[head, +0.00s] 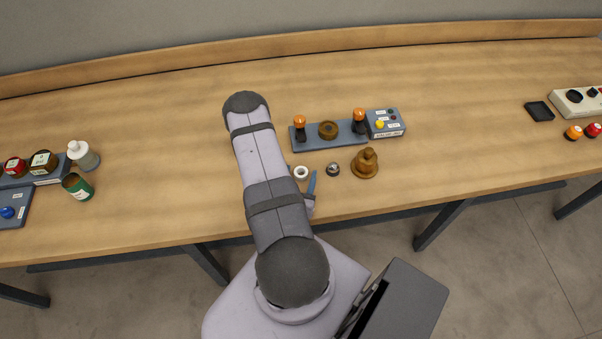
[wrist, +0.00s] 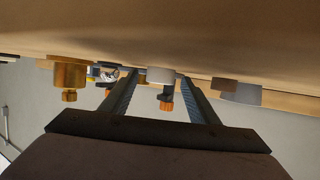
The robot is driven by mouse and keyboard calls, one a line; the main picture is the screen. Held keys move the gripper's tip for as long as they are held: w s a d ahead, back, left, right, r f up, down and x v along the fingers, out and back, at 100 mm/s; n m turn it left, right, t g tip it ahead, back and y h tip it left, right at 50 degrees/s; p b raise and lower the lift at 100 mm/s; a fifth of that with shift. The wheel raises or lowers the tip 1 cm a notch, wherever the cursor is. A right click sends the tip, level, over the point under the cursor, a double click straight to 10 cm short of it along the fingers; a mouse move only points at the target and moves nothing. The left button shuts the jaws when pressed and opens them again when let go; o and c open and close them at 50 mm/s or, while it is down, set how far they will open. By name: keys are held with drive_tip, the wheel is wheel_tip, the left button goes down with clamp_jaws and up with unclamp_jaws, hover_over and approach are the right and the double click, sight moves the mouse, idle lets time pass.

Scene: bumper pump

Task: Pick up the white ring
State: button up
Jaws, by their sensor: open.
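The white ring (head: 300,177) lies flat on the table just right of my arm in the head view. In the wrist view, which looks upside down, the white ring (wrist: 160,74) shows between the far ends of my two fingers. My gripper (wrist: 161,84) is open, with a dark finger on each side of the ring and nothing held. In the head view, one bluish finger of my gripper (head: 311,184) shows beside the ring on its right; the arm hides the rest. I cannot tell whether the fingers touch the ring.
A small metal part (head: 333,169) and a brass bell-shaped part (head: 365,164) stand to the right. Behind is a blue-grey base (head: 345,141) with two orange-topped posts and a brown ring.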

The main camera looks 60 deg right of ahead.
sight(300, 176)
drive_tip(key=c, duration=1.1)
drive_tip(key=shift+r, duration=0.15)
wheel_tip(300, 176, up, 10)
drive_tip(key=p, duration=0.8)
